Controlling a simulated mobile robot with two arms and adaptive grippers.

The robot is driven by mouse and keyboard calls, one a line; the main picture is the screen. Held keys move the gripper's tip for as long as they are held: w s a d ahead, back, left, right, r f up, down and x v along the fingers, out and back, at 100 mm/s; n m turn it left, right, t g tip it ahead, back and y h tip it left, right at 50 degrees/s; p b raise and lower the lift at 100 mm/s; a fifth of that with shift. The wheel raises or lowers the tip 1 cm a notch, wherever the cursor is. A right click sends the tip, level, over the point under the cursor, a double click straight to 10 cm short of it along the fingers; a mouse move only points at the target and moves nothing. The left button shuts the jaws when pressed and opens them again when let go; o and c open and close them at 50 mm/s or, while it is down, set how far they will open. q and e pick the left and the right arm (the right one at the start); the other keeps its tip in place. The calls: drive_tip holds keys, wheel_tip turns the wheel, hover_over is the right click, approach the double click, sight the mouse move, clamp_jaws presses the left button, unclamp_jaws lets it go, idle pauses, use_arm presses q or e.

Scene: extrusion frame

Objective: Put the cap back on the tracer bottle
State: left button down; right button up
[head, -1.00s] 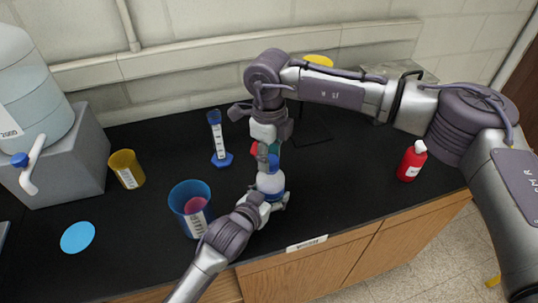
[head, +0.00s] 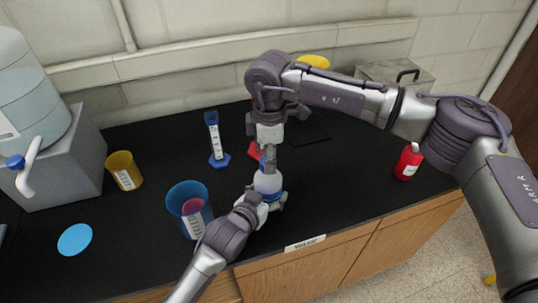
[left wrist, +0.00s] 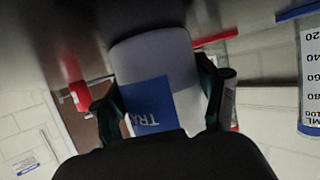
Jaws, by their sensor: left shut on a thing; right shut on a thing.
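The tracer bottle (head: 268,184) is white with a blue label and stands near the counter's front. My left gripper (head: 271,200) is shut on its body. In the left wrist view the bottle (left wrist: 155,60) fills the space between the dark fingers, and its blue label shows "TRA". My right gripper (head: 268,162) points down directly over the bottle's top and is shut. The cap it holds is hidden by its fingers. I cannot tell whether the cap touches the bottle's neck.
A blue cup (head: 188,194) stands left of my left gripper. A red thing (head: 254,149) lies behind the bottle. A red bottle (head: 408,163) stands at right.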

drive_tip(key=m, duration=0.3)
drive_tip(key=o, duration=0.7)
drive_tip(key=shift+c, duration=0.2)
drive_tip(key=shift+r, duration=0.15)
drive_tip(key=shift+r, duration=2.15)
drive_tip(key=shift+c, duration=0.2)
